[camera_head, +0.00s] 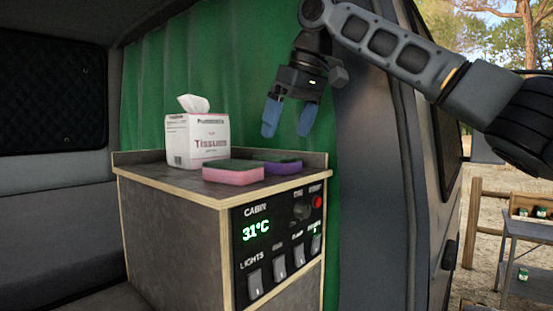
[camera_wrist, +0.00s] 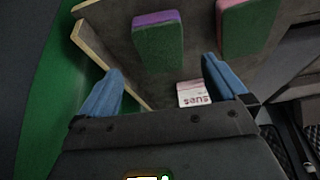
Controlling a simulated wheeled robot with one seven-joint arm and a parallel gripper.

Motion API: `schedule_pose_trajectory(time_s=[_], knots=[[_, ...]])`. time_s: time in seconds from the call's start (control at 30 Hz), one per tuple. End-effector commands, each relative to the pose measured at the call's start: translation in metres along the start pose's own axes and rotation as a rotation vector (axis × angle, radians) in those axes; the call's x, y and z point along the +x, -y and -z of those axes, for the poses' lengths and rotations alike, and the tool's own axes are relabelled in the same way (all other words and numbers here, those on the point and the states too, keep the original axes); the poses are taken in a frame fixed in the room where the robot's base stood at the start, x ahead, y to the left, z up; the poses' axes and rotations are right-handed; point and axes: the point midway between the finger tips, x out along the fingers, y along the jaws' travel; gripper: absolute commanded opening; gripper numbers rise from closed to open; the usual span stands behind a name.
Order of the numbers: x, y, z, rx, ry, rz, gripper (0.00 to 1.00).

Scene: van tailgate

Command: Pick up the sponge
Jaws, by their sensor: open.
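Two sponges lie on the cabinet top. A pink sponge with a dark top (camera_head: 233,174) lies near the front edge; it also shows in the wrist view (camera_wrist: 245,30). A purple sponge with a green top (camera_head: 284,167) lies to its right and partly behind it; it also shows in the wrist view (camera_wrist: 158,42). My gripper (camera_head: 287,118) is open and empty, with blue fingers pointing down. It hangs above the cabinet, higher than the sponges and apart from them. In the wrist view, the purple-green sponge lies ahead, between the fingertips (camera_wrist: 162,75).
A white tissue box (camera_head: 197,141) stands on the cabinet top (camera_head: 160,180) behind the pink sponge. A low wooden rim runs along the back. The front panel (camera_head: 278,240) has switches, a red button and a 31°C display. A green curtain (camera_head: 230,70) hangs behind.

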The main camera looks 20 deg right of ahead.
Motion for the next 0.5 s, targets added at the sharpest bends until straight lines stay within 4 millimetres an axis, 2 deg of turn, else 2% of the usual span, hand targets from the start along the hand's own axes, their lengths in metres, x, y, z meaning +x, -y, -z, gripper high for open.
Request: schedule_pose_trajectory(time_s=[0.27,0.5], knots=[[0.028,0.001,0.003,0.000,0.003,0.000,0.99],[0.061,0.001,0.005,0.000,0.001,0.001,0.99]])
